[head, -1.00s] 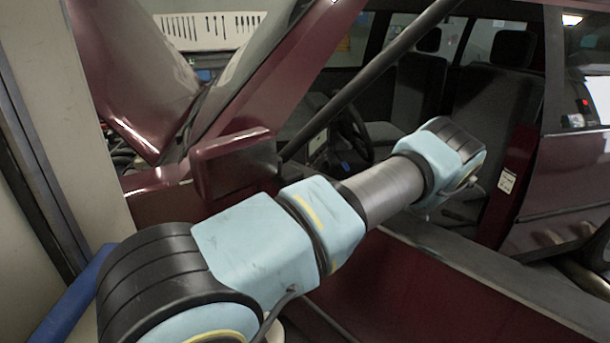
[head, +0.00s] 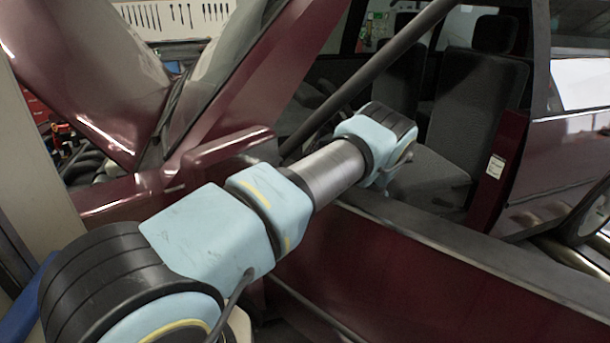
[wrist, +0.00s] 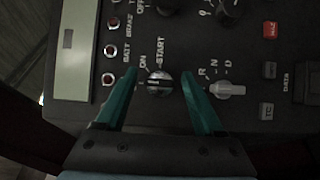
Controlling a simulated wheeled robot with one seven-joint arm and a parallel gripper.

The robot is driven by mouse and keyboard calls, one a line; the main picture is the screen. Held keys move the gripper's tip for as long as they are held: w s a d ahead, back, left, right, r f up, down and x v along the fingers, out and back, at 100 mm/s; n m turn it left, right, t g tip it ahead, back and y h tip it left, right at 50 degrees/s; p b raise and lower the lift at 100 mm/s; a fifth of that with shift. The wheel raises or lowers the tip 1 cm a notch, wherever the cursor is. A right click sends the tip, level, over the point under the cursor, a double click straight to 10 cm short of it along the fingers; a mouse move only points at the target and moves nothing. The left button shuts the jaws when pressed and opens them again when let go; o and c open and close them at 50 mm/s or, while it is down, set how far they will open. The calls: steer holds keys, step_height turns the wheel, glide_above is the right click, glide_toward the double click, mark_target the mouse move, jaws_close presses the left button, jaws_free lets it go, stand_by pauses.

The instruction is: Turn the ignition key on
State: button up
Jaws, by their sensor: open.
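The ignition key switch (wrist: 160,83) is a round metal knob on a dark control panel (wrist: 185,115) in the wrist view, with "ON" and "START" printed around it. My gripper (wrist: 160,78) has two teal fingers standing open, one to each side of the knob, with gaps between them and it. Whether the fingers are level with the knob in depth I cannot tell. In the head view my arm reaches into the car's side opening, and my gripper and the panel are hidden there.
The panel also has a selector marked R, N, D (wrist: 228,90), a red button (wrist: 270,30), several indicator lamps and a pale display (wrist: 76,45). In the head view are the maroon car's sill (head: 460,245), a dark diagonal bar (head: 375,75) and seats (head: 475,95).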

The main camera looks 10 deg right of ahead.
steer(key=shift+w+a, duration=0.1)
steer(key=shift+w, duration=0.1)
steer(key=shift+r, duration=0.1)
jaws_close()
stand_by(0.5)
